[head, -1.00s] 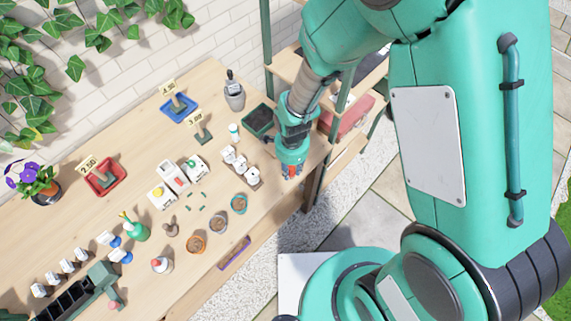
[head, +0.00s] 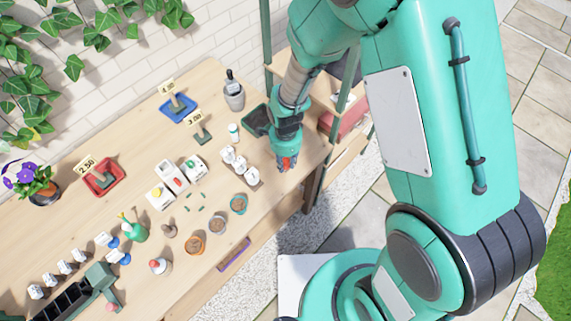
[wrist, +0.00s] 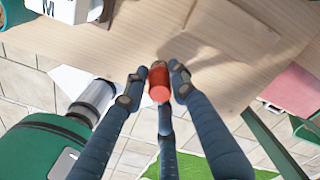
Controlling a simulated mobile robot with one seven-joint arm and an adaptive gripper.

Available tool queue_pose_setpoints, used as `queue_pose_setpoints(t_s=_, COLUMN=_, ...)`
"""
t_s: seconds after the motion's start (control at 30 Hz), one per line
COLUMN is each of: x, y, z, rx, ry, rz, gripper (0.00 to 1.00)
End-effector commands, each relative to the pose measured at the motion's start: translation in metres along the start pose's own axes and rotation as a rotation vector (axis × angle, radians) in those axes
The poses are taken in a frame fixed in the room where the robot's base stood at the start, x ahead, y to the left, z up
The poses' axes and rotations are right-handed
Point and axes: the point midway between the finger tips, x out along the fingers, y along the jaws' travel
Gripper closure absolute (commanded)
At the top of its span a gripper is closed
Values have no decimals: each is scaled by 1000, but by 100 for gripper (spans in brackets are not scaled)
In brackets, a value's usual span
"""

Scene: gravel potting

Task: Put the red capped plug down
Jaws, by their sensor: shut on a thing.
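The red capped plug (wrist: 159,86) is between the fingertips of my gripper (wrist: 157,84) in the wrist view, with its red end facing the camera. My gripper is shut on it. In the head view my gripper (head: 286,164) is at the right end of the wooden table (head: 290,188), near the front edge, with a bit of red showing at its tips. I cannot tell whether the plug touches the wood. Shadows of the gripper fall on the bare wood in the wrist view.
A dark tray (head: 256,121) lies behind, partly hidden by my arm. Bare wood surrounds the gripper. A shelf (head: 290,65) stands beyond the table.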

Motion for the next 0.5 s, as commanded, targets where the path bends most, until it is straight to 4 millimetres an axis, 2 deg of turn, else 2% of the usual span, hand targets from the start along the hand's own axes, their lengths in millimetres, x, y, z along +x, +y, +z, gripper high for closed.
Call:
queue_pose_setpoints(t_s=0.03, x=7, y=0, z=0, rx=0, ry=0, rz=2, gripper=94)
queue_pose_setpoints(t_s=0.13, x=13, y=0, z=0, rx=0, ry=0, rz=1, gripper=94)
queue_pose_setpoints(t_s=0.5, x=14, y=0, z=0, rx=0, ry=0, rz=0, gripper=94)
